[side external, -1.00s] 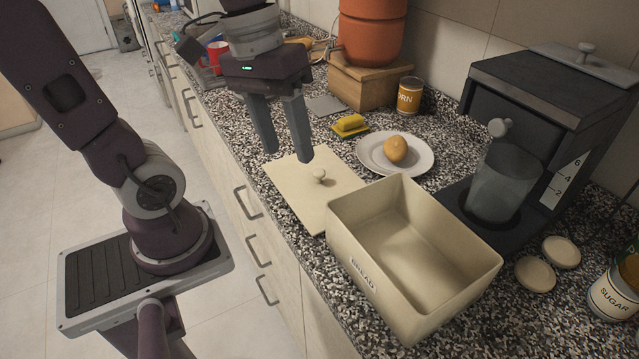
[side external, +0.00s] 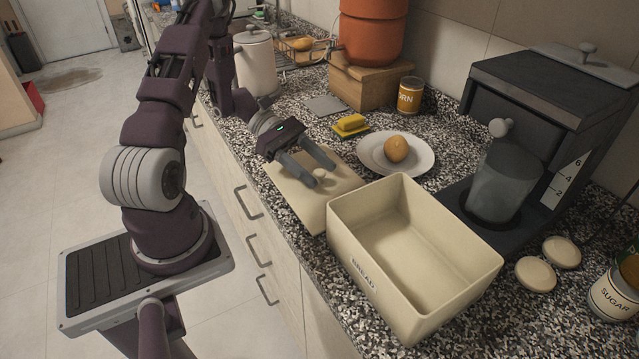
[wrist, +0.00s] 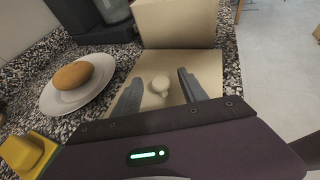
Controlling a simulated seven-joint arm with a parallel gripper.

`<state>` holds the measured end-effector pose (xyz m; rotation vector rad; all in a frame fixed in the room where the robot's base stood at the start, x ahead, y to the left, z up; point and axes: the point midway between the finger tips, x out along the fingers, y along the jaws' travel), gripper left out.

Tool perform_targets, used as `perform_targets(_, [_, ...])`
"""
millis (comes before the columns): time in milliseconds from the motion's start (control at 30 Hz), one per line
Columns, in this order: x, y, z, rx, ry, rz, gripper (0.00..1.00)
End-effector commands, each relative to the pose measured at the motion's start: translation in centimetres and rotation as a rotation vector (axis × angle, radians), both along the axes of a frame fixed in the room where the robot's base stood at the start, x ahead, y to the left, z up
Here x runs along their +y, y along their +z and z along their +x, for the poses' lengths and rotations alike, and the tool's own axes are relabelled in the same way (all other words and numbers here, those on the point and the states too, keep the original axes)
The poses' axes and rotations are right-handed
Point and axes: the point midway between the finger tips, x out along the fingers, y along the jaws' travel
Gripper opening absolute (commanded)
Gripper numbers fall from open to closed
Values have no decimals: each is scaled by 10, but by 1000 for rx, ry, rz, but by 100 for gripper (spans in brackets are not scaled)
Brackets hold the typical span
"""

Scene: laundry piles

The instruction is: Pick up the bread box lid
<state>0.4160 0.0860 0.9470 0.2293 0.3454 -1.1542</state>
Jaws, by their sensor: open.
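The bread box lid (side external: 297,207) is a flat cream panel with a round knob (side external: 320,176), lying on the counter beside the open bread box (side external: 352,262). My gripper (side external: 323,173) is low over the lid, tilted, with its fingers apart around the knob's position. In the wrist view, the knob (wrist: 160,84) stands between the two open fingertips (wrist: 158,74), and the lid (wrist: 203,66) lies flat beneath. I cannot tell whether either finger touches the knob or lid.
A white plate (side external: 425,162) with a bread roll (side external: 396,149) and a yellow sponge (side external: 350,124) sit behind the lid. A dark coffee machine (side external: 540,95) stands at the right. A white pot (side external: 256,62) is behind my arm. The counter's front edge runs close to the lid.

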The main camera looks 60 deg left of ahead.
Motion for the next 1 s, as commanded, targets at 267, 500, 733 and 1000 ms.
perform_targets(267, [-11,-6,4,1,-1,1,50])
perform_targets(500, [-11,-5,4,1,-1,1,11])
perform_targets(733, [-11,-5,4,0,-2,0,0])
perform_targets(1000, [-9,-1,5,-2,-2,2,0])
